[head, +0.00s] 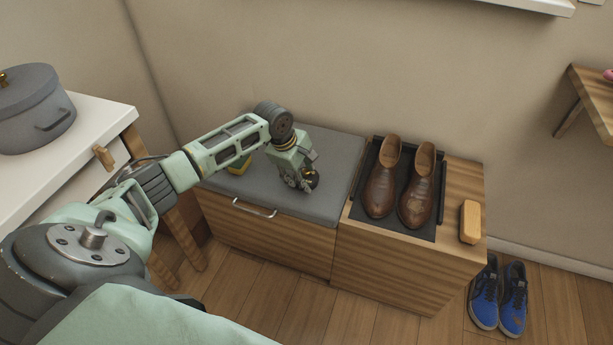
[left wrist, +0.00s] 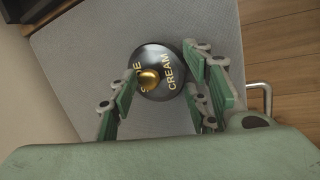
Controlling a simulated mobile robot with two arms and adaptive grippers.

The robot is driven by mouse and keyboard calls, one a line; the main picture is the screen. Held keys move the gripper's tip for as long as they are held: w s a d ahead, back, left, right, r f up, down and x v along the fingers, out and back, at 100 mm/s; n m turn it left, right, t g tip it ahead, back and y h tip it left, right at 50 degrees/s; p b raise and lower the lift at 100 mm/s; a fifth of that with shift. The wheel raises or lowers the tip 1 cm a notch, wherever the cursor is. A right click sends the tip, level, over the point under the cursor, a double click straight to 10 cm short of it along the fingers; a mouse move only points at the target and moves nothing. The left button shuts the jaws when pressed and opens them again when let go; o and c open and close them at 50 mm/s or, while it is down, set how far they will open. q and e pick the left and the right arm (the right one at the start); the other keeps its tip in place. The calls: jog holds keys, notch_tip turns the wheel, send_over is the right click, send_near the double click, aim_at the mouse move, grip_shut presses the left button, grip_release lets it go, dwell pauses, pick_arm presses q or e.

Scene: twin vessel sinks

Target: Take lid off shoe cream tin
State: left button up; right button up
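The shoe cream tin (left wrist: 165,58) is round and black, with yellow lettering and a gold knob (left wrist: 149,80) on its lid. It sits on the grey cushioned bench top (head: 345,150). In the head view the tin (head: 312,180) is partly hidden by my left gripper (head: 306,184). In the left wrist view the fingers of my left gripper (left wrist: 162,82) are spread, one on each side of the tin. Whether they touch it is unclear. The lid appears to be on the tin. My right gripper is not in view.
A yellow and green object (head: 239,165) lies on the bench behind my left arm. Brown shoes (head: 382,185) stand on a black tray (head: 365,218) to the right, beside a tan block (head: 470,222). A grey pot (head: 35,108) stands on the white counter (head: 95,118).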

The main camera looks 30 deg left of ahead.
pick_arm(q)
jog(key=c, duration=0.5)
jog(key=shift+r, duration=0.15)
